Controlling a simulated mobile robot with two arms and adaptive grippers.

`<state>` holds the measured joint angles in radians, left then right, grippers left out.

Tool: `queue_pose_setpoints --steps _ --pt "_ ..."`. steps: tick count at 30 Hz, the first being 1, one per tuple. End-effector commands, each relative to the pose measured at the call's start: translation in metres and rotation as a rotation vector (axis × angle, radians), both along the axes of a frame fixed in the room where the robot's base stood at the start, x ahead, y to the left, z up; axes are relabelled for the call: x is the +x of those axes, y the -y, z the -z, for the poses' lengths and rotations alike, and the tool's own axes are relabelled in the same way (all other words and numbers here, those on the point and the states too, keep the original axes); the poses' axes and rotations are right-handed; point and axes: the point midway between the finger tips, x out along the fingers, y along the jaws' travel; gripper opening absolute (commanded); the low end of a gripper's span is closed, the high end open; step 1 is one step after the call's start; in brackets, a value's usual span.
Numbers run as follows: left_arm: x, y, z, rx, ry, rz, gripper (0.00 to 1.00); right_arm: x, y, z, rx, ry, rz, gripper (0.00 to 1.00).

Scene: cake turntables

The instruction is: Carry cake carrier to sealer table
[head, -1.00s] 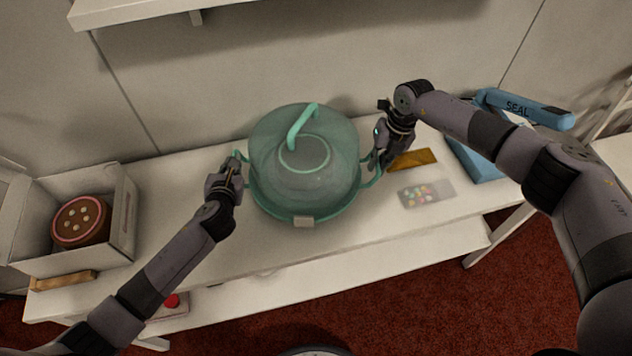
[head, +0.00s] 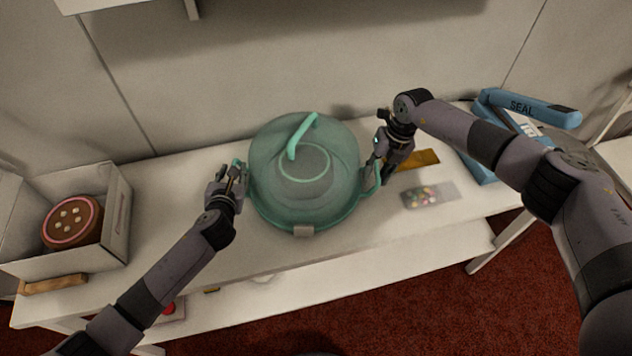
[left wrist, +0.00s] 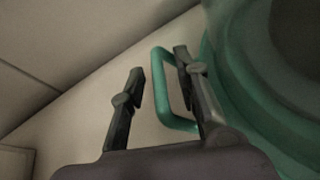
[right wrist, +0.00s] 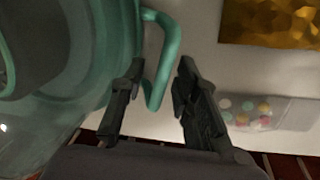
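The cake carrier (head: 285,200), a see-through teal dome with a green top handle, stands upright on the white table (head: 390,232). It has a green loop handle on each side. My left gripper (head: 230,170) is at its left loop handle (left wrist: 181,122). The fingers are open, with part of the loop between them. My right gripper (head: 376,168) is at the right loop handle (right wrist: 168,55). Its fingers are also open, one on each side of the bar. A blue sealer marked SEAL (head: 530,108) stands at the table's right end, partly behind my right arm.
An open white box (head: 115,225) with a brown cake (head: 72,222) stands at the left end. A gold sheet (head: 425,158) and a clear packet of coloured sweets (head: 420,196) lie right of the carrier. A shelf (head: 110,4) hangs above.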

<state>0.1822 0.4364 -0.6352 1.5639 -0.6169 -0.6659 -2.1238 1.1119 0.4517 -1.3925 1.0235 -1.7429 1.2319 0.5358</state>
Motion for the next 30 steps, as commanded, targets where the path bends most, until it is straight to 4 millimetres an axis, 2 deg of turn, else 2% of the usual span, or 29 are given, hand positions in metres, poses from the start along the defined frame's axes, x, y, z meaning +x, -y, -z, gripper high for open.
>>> queue_pose_setpoints --steps 11,14,24,30 --pt "-0.007 0.0 -0.002 0.002 0.0 0.001 0.3 0.0 0.0 0.0 -0.001 -0.001 0.0 0.29" --pt "-0.019 0.001 -0.007 0.001 0.0 0.002 0.3 0.0 0.001 0.0 -0.001 -0.001 0.0 0.29" --pt "-0.081 0.005 -0.032 0.0 -0.001 0.002 0.3 0.0 0.001 0.0 -0.001 -0.001 0.0 0.29" --pt "-0.105 0.006 -0.041 0.001 -0.002 0.0 0.3 0.0 0.0 0.0 -0.001 -0.001 0.0 0.29"
